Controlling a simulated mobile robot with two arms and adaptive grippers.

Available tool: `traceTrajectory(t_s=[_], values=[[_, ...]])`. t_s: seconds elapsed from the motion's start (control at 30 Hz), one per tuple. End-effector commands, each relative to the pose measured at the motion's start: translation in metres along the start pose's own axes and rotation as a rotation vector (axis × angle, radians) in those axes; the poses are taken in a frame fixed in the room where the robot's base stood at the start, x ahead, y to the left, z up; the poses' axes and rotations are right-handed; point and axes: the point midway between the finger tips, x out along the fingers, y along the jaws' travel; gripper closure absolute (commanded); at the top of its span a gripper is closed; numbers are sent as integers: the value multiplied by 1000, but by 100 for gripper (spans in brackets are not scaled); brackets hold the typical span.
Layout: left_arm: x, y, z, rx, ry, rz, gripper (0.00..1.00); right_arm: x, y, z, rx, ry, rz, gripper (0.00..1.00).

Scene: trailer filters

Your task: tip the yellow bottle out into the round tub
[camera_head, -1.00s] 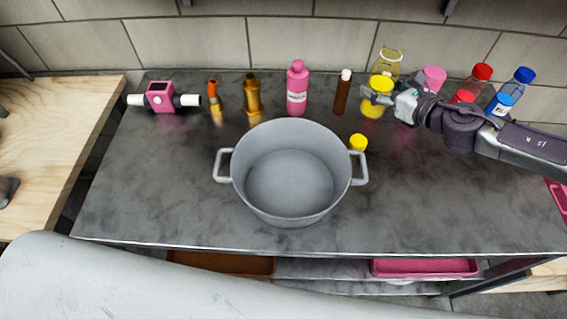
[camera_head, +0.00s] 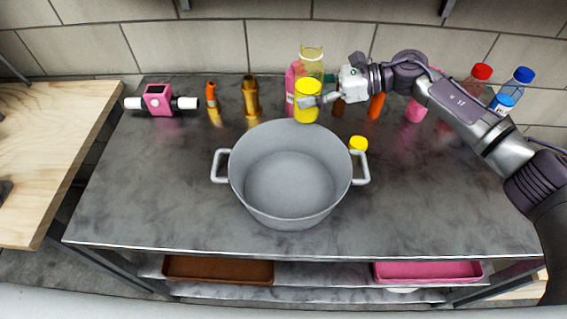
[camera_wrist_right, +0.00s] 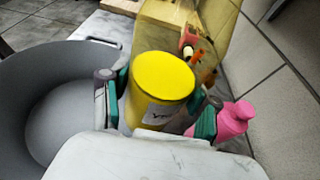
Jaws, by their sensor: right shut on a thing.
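The yellow bottle (camera_head: 307,102) has a solid yellow lower part and a clear yellowish upper part. It looks about upright, just behind the far rim of the round tub. My right gripper (camera_head: 318,100) is shut on its side. The round grey tub (camera_head: 238,186), with two side handles, stands on the counter and looks empty. It also shows at the left of the right wrist view (camera_wrist_right: 35,75). My left gripper is not in view.
A small yellow cap (camera_head: 358,144) lies by the tub's right handle. Behind are a pink bottle (camera_head: 292,82), an orange item (camera_head: 376,106), two brassy fittings and a pink device (camera_head: 158,98). Red- and blue-capped bottles stand at the right. The front counter is clear.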

Motion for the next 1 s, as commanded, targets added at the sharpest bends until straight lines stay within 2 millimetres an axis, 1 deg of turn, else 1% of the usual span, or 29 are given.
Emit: traceTrajectory(t_s=[0.37, 0.57, 1.0], values=[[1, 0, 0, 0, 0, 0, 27, 0, 2, 2, -9, 0, 25, 88], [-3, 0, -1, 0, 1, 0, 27, -1, 2, 4, -39, 9, 14, 88], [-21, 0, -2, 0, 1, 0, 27, -3, 0, 8, -223, 60, -44, 88]])
